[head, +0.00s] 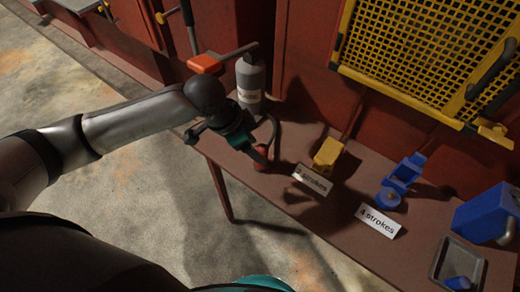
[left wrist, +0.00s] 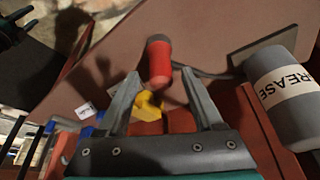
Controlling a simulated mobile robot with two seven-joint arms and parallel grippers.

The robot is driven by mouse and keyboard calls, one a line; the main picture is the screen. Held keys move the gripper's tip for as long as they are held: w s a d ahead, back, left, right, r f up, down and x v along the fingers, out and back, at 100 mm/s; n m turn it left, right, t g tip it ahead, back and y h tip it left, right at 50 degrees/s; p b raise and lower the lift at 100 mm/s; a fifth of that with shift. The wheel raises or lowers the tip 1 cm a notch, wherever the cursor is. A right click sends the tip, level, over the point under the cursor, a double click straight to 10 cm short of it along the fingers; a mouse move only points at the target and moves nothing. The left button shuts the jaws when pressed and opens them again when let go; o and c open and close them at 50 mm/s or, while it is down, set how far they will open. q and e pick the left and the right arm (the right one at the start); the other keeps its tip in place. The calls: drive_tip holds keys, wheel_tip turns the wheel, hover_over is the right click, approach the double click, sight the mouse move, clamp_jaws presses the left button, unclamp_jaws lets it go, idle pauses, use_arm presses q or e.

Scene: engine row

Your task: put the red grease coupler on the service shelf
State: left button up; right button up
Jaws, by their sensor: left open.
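The red grease coupler (head: 262,157) is a small red cylinder with a dark grey end, at the front edge of the brown shelf (head: 283,205) in the head view. A dark hose runs near it beside the grey grease canister (head: 250,84). My left gripper (head: 258,153) is open right at the coupler and partly hides it. In the left wrist view the coupler (left wrist: 158,62) shows between and just beyond the two open fingertips (left wrist: 160,80). I cannot tell whether they touch it.
A yellow block (head: 327,154) and a blue fitting (head: 402,176) stand along the shelf, with white "strokes" cards in front. A grey tray (head: 440,262) and a blue box (head: 485,213) are at the right. A yellow grille (head: 420,50) hangs behind.

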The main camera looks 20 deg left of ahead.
use_arm(q)
drive_tip(key=p+v, duration=0.1)
drive_tip(key=v, duration=0.6)
drive_tip(key=shift+r, duration=0.15)
use_arm(e)
drive_tip(key=shift+d+r, duration=0.1)
drive_tip(key=shift+r, duration=0.85)
